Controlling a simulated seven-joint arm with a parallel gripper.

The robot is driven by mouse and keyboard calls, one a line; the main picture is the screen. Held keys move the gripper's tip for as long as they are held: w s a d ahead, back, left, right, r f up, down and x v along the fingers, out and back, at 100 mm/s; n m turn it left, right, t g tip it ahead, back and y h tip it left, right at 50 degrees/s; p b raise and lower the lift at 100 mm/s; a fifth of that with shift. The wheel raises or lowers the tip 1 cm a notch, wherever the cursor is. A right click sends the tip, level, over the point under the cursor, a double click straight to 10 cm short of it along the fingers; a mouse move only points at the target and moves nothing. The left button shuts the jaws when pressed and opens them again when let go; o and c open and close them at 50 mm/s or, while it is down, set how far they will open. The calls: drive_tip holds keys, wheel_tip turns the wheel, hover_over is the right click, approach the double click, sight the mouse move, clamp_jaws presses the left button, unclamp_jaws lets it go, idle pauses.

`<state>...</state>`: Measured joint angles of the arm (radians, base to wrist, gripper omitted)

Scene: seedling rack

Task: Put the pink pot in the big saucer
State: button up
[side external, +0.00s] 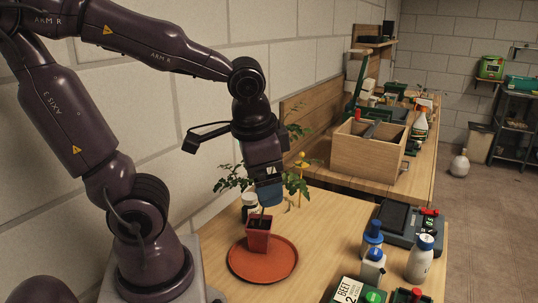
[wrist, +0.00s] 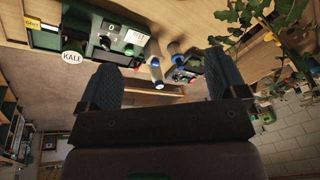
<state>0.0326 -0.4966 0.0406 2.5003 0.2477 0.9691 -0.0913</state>
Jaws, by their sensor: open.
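The pink pot (side external: 258,240), reddish with dark soil inside, stands upright on the big saucer (side external: 285,268), a round orange-red dish on the wooden bench. A thin stem rises from the soil. My gripper (side external: 268,194) is just above the pot's rim, and it appears clear of the pot. In the wrist view my gripper (wrist: 163,82) shows two blue pads spread wide with nothing between them. The pot and saucer cannot be made out in the wrist view.
Green leaves (side external: 297,185) and a yellow ball (side external: 301,154) on a stake are close behind my gripper. A dark-lidded jar (side external: 250,205) stands behind the pot. Bottles (side external: 420,258), a scale (side external: 405,222) and a seed box (side external: 357,292) occupy the right. A wooden crate (side external: 368,155) is farther back.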

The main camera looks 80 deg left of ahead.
drive_tip(key=d+r+t+h, duration=0.2)
drive_tip(key=d+r+t, duration=0.1)
drive_tip(key=r, duration=0.2)
drive_tip(key=shift+d+t, duration=0.25)
drive_tip(key=shift+t, duration=0.05)
